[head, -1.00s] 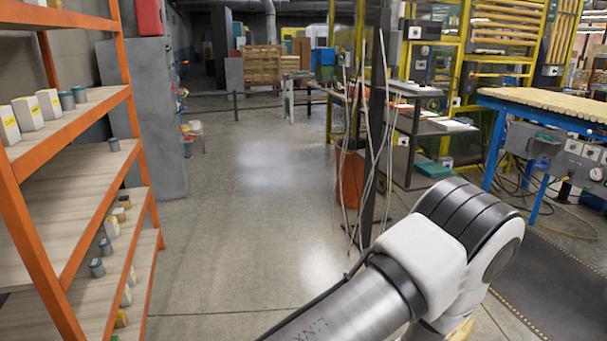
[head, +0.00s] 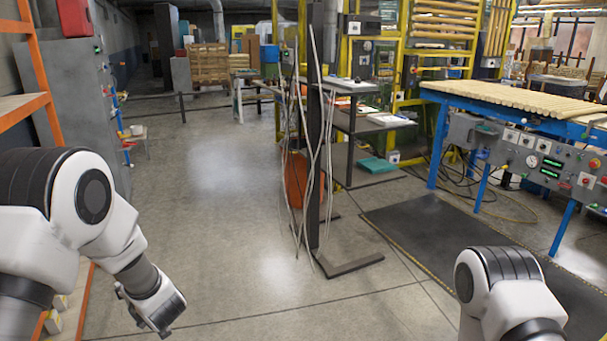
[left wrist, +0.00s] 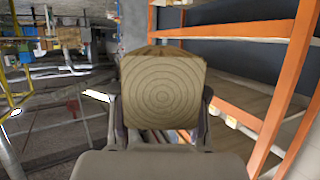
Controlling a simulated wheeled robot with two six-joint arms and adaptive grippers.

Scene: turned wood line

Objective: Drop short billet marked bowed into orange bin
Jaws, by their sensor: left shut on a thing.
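In the left wrist view, my left gripper (left wrist: 162,110) is shut on a wooden billet (left wrist: 162,88). Its pale end face with growth rings points at the camera. I cannot see a bowed mark or judge its length. In the head view my left arm comes in at the lower left, and the billet cannot be made out there. The orange bin (head: 294,180) stands on the floor ahead, well beyond my left gripper, partly hidden by a dark post and hanging cables. My right arm shows at the lower right, but its gripper is out of view.
The dark post (head: 314,130) with pale cables stands on a flat floor base (head: 348,265) before the bin. An orange-framed shelf (head: 35,70) is at the left. A blue conveyor table (head: 520,105) is at the right.

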